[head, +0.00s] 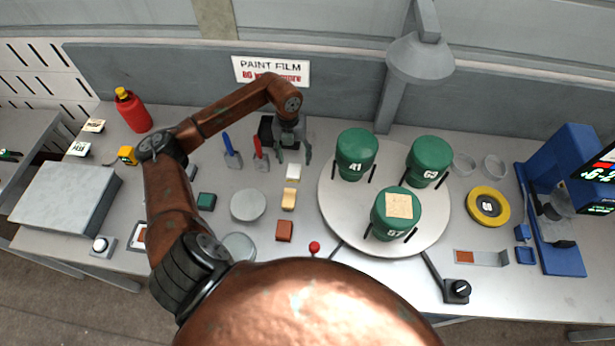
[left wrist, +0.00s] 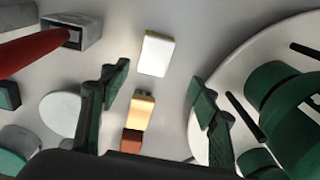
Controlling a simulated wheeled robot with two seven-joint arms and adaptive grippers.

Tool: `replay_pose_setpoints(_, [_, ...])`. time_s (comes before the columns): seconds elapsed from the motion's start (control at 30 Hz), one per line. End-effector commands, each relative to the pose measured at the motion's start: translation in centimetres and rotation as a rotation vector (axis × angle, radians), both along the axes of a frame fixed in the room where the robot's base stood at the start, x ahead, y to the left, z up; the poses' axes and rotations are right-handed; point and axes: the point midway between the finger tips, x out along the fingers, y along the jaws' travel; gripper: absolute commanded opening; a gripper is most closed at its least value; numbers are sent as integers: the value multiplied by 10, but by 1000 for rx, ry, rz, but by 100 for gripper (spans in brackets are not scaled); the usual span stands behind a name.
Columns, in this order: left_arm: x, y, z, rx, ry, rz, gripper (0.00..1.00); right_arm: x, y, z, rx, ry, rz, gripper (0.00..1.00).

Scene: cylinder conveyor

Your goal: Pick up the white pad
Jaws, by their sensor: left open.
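The white pad (head: 293,172) is a small block lying on the grey bench, the farthest of a short row of blocks. It also shows in the left wrist view (left wrist: 156,54), top centre, beyond the fingertips. My left gripper (head: 293,156) is open and empty above the bench, just behind the pad in the head view. Its green fingers (left wrist: 158,88) stand on either side of the row in the left wrist view, with the pad lying between their lines and not touched. My right gripper is not in view.
A tan block (head: 288,200) and a red-brown block (head: 285,230) lie in line with the pad. The turntable (head: 335,215) with green cylinders is close on the right. Red (head: 260,157) and blue (head: 231,150) handled tools stand left. A grey disc (head: 248,205) lies nearby.

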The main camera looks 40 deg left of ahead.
Motion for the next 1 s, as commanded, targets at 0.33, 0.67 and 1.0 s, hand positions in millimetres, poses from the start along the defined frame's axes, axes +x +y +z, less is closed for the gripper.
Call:
replay_pose_setpoints(0.33, [0,12,-26,74,-8,-7,56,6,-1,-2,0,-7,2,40])
replay_pose_setpoints(0.67, [-5,7,-63,69,-7,-7,56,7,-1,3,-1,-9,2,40])
replay_pose_setpoints(1.0, [-4,8,-79,72,-11,-8,56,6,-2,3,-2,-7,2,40])
